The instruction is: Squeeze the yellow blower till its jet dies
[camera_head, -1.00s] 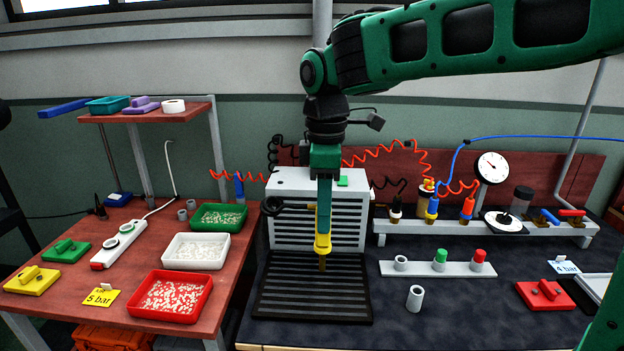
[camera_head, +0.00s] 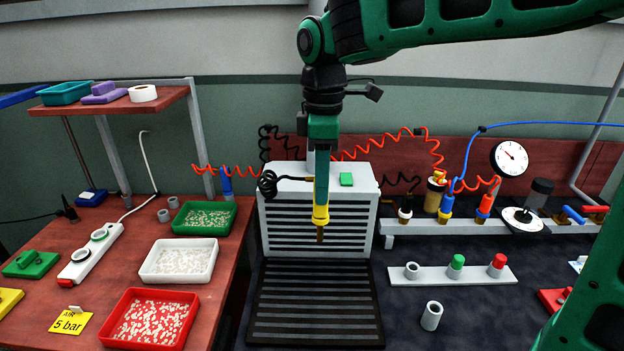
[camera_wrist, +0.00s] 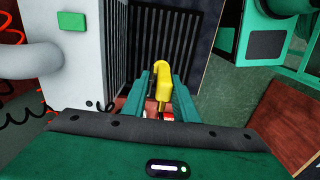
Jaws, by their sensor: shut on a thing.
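The yellow blower (camera_head: 320,215) is held upright in my gripper (camera_head: 321,200), its brass nozzle pointing down. It is in front of the white louvred box (camera_head: 365,235) and above the black slatted grate (camera_head: 315,335). In the wrist view the blower (camera_wrist: 162,78) lies between the two green fingers of my gripper (camera_wrist: 160,88), which are shut on it. No air jet can be seen. How far the blower is squeezed cannot be told.
At left, a red-brown table bears green (camera_head: 232,222), white (camera_head: 147,270) and red (camera_head: 106,340) trays. At right are a rack with several blowers (camera_head: 480,227), a pressure gauge (camera_head: 511,157) and a grey cup (camera_head: 431,316). Orange coiled hoses (camera_head: 430,147) hang behind.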

